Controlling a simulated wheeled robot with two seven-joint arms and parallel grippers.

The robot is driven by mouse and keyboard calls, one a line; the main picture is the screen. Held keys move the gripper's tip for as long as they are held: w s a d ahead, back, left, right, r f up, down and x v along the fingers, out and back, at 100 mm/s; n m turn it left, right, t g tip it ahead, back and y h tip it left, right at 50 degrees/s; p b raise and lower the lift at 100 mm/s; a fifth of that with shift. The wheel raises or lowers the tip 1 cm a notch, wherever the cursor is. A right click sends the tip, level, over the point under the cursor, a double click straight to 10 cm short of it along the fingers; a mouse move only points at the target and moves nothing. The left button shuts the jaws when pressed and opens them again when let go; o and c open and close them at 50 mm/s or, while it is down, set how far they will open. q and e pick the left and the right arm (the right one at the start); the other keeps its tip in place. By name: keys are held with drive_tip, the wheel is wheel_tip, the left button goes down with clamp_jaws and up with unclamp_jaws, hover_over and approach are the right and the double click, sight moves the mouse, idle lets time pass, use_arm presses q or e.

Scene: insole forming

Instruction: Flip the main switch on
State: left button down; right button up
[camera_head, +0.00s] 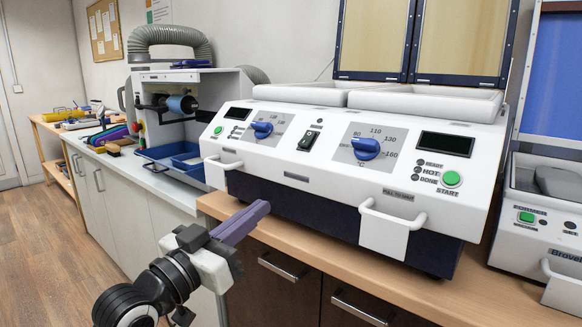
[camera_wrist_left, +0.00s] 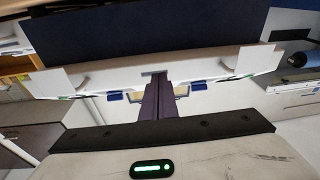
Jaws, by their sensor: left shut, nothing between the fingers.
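The white forming machine (camera_head: 340,175) stands on the wooden counter. Its main switch (camera_head: 308,140) is a small black rocker on the sloped front panel, between two blue dials. Whether the rocker is on or off is too small to tell. My left gripper (camera_head: 262,207) has purple fingers, shut and empty, in front of and below the panel, left of the switch and apart from it. In the left wrist view the shut fingers (camera_wrist_left: 164,96) point toward the machine, which appears upside down. The switch cannot be made out there. My right gripper is not in view.
The left blue dial (camera_head: 262,130) and right blue dial (camera_head: 366,148) flank the switch. A green start button (camera_head: 451,178) sits at the right. White handles (camera_head: 390,222) stick out from the front. A grinder with a hose (camera_head: 168,40) stands left; another machine (camera_head: 545,220) stands right.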

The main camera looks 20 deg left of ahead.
sight(291, 147)
use_arm(q)
wheel_tip(291, 147, up, 10)
drive_tip(key=s+m+t+h, duration=0.1)
drive_tip(key=s+h, duration=0.1)
drive_tip(key=shift+s+t+b, duration=0.3)
drive_tip(key=shift+t+b, duration=0.05)
drive_tip(key=shift+t, duration=0.05)
drive_tip(key=shift+w+d, duration=0.65)
drive_tip(key=shift+w, duration=1.2)
drive_tip(key=shift+w+d, duration=0.7)
drive_tip(key=shift+w, duration=1.1)
drive_tip(key=shift+w+d, duration=0.65)
drive_tip(key=shift+w, duration=1.2)
